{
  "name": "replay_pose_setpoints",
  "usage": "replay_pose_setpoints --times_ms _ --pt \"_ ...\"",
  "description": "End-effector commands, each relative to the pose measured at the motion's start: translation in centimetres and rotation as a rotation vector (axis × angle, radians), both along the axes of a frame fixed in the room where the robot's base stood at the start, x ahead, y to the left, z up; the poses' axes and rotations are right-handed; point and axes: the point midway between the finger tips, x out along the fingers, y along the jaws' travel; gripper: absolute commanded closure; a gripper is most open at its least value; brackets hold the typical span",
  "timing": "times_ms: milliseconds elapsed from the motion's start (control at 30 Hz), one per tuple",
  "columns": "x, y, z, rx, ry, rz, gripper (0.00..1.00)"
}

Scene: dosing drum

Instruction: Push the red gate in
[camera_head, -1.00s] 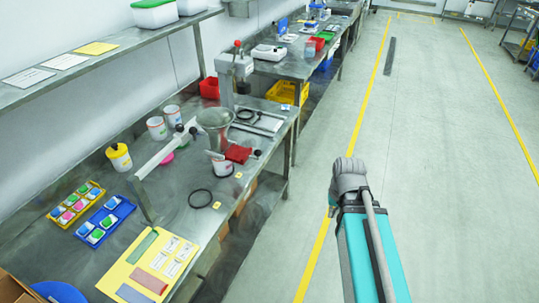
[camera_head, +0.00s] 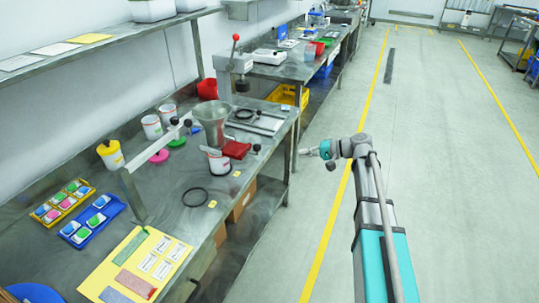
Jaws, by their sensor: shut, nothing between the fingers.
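The red gate (camera_head: 236,150) is a flat red plate at the right side of the grey metal hopper (camera_head: 212,112), near the bench's right edge. A small black knob (camera_head: 257,147) shows at its outer end. A white container (camera_head: 219,165) stands below the hopper's outlet. My gripper (camera_head: 301,152) is small in the picture, over the floor beside the bench, pointing left toward the gate. A clear gap lies between it and the knob. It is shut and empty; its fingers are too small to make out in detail.
The steel bench (camera_head: 170,200) holds a black ring (camera_head: 195,197), white cups (camera_head: 152,127), a yellow-topped jar (camera_head: 110,154), a blue tray (camera_head: 92,220) and a yellow board (camera_head: 140,262). A lever press (camera_head: 234,60) stands behind. The floor at right is clear.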

Motion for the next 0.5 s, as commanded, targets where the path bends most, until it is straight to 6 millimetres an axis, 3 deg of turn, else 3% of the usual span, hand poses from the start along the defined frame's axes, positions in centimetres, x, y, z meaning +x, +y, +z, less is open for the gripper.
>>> replay_pose_setpoints --times_ms 167,500 --pt "1.8 -0.3 0.8 0.096 -0.012 -0.01 1.0" --pt "2.0 -0.4 1.3 0.119 -0.015 -0.012 1.0"
